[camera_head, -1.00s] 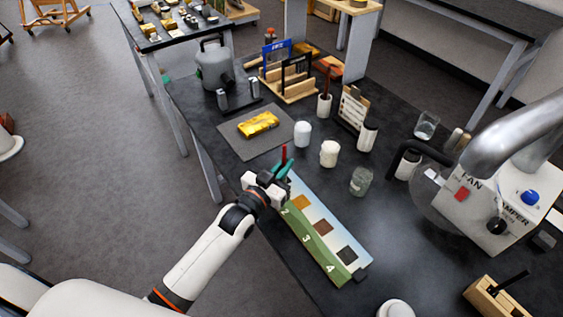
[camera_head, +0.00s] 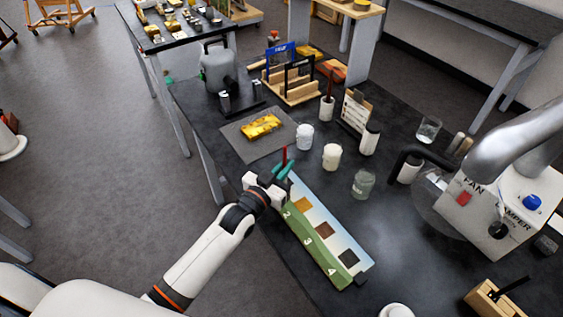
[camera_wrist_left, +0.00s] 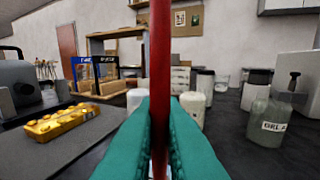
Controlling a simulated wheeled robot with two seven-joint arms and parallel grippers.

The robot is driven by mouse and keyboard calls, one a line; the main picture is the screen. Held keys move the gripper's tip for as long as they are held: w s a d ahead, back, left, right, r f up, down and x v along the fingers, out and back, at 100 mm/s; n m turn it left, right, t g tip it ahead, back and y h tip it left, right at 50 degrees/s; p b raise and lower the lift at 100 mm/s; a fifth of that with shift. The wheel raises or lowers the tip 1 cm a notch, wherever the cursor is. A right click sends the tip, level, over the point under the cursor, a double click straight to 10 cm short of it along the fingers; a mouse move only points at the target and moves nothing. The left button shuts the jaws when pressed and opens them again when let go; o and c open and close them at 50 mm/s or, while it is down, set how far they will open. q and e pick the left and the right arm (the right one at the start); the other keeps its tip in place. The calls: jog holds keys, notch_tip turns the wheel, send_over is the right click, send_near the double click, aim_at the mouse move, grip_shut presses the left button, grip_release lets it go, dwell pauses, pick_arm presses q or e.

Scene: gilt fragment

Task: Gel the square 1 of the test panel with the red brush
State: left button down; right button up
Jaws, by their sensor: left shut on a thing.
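My left gripper (camera_head: 281,172) has teal fingers and is shut on the upright red brush (camera_head: 285,155) above the far end of the test panel. The red handle also shows close up in the left wrist view (camera_wrist_left: 160,70), between the teal fingers (camera_wrist_left: 158,125); the brush's tip is hidden. The test panel (camera_head: 318,250) is a green-edged strip with numbered squares; 2, 3 and 4 show. Square 1 is hidden behind my gripper. A glass jar with a label starting "GEL" (camera_wrist_left: 270,122) stands to the right; it also shows in the head view (camera_head: 363,183). My right gripper is not in view.
A gilt fragment (camera_head: 261,126) lies on a grey mat (camera_head: 240,141). White jars (camera_head: 305,136) (camera_head: 331,156) stand just beyond the panel. A fan box (camera_head: 500,215) with a metal duct stands at the right.

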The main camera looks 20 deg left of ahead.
pick_arm(q)
jog(key=shift+s+d, duration=0.25)
jog(key=shift+d, duration=0.1)
jog(key=shift+w+a, duration=0.85)
jog(key=shift+a, duration=0.2)
jog(key=shift+s+d+p, duration=0.35)
jog(key=shift+s+d, duration=0.45)
jog(key=shift+d, duration=0.25)
jog(key=shift+w+a+f+b, duration=0.1)
jog(key=shift+w+a+b, duration=0.05)
jog(key=shift+w+a, duration=0.35)
jog(key=shift+w+a+b, duration=0.15)
jog(key=shift+w+a, duration=0.1)
jog(key=shift+a, duration=0.3)
jog(key=shift+s+d+p, duration=0.55)
jog(key=shift+s+d, duration=0.25)
jog(key=shift+d, duration=0.25)
jog(key=shift+w+a, duration=0.85)
jog(key=shift+a, duration=0.2)
jog(key=shift+r, duration=0.2)
